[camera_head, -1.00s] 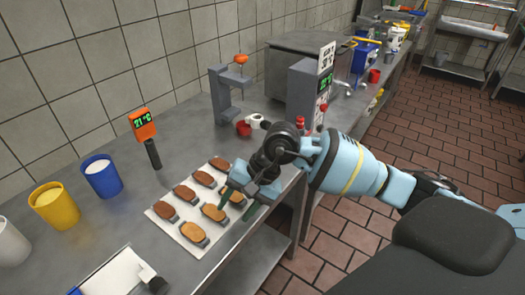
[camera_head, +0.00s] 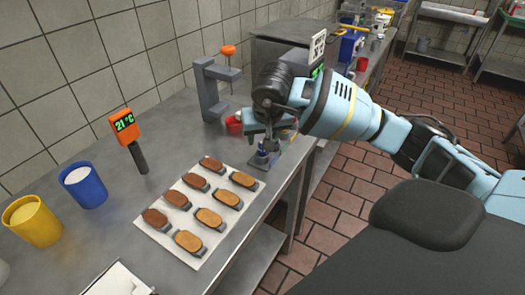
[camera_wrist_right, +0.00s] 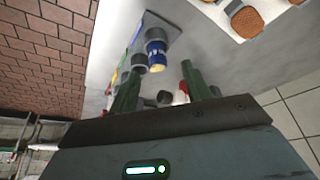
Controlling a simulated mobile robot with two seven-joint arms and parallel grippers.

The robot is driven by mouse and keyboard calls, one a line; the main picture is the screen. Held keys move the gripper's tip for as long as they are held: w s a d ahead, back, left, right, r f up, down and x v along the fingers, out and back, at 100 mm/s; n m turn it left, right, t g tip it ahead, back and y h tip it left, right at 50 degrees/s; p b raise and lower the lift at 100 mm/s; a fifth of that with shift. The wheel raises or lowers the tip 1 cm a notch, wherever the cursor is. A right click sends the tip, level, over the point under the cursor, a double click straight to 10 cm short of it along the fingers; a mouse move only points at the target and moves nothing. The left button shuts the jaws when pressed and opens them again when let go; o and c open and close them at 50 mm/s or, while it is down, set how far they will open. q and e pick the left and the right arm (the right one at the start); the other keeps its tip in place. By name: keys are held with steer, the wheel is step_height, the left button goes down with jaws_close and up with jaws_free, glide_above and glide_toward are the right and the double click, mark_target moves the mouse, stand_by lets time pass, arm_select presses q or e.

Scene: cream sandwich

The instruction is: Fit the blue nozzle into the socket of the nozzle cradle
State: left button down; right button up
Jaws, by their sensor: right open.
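The blue nozzle (camera_wrist_right: 156,50), with a pale tip, shows in the right wrist view on or above a grey plate, which looks like the nozzle cradle (camera_wrist_right: 165,22). A grey cylinder (camera_wrist_right: 139,61) stands beside it; I cannot tell if that is the socket. In the head view the blue nozzle (camera_head: 269,146) and cradle (camera_head: 257,164) are small and partly covered by my right gripper (camera_head: 266,138). In the wrist view my right gripper (camera_wrist_right: 160,92) is open, its green fingers apart, with nothing clearly held between them. Whether the nozzle is seated is unclear. My left gripper is not in view.
A white sheet (camera_head: 149,229) with several biscuits lies left of the cradle. A grey stand (camera_head: 207,92) and red cup (camera_head: 234,125) are behind. An orange thermometer (camera_head: 124,122), blue cup (camera_head: 84,185) and yellow cup (camera_head: 33,222) stand left. The counter's front edge is close to the cradle.

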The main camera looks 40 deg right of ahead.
mark_target(263, 152)
steer(key=shift+x, duration=2.55)
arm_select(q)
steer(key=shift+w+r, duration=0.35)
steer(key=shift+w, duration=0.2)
arm_select(e)
steer(key=shift+w+d+r, duration=0.1)
steer(key=shift+d, duration=0.05)
steer(key=c, duration=1)
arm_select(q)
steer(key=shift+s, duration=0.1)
arm_select(e)
jaws_close()
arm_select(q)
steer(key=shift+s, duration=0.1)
